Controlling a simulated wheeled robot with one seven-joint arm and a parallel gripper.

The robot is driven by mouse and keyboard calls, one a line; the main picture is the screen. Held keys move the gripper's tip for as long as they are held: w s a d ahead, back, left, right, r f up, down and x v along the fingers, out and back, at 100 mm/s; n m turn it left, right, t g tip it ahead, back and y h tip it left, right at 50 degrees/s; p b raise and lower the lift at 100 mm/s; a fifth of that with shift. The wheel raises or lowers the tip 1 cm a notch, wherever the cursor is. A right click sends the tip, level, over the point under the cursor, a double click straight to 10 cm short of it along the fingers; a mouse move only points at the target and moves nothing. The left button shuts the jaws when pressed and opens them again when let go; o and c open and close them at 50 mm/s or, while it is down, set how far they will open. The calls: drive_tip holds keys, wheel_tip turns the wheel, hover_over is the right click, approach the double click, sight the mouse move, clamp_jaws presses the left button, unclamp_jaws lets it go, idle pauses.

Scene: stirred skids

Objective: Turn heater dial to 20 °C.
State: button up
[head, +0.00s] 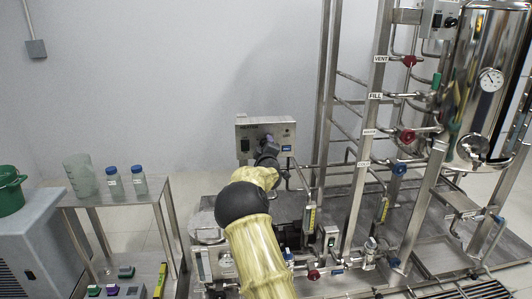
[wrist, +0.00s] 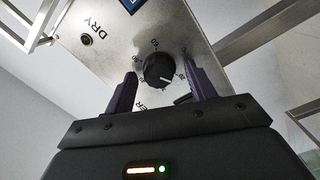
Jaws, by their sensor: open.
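The heater box (head: 272,126) is a grey metal panel in the middle of the head view, low on the frame. In the wrist view its face appears upside down, with a round black dial (wrist: 158,68) bearing a white pointer mark and small scale numbers around it, too small to read surely. The pointer mark lies toward the lower right side of the dial in that view. My gripper (head: 267,142) is at the box's front. In the wrist view my gripper (wrist: 160,70) is open, its purple fingers on either side of the dial; I cannot tell whether they touch it.
A steel frame with pipes and coloured valves (head: 406,135) stands to the right, beside a shiny tank (head: 485,75). A steel side table (head: 150,190) with a beaker (head: 80,174) and two blue-capped bottles (head: 114,181) is at left. The wall behind the box is bare.

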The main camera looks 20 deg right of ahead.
drive_tip(key=shift+s, duration=0.1)
drive_tip(key=p+v, duration=0.2)
drive_tip(key=v, duration=1.5)
drive_tip(key=shift+s+d, duration=0.1)
drive_tip(key=shift+s, duration=0.05)
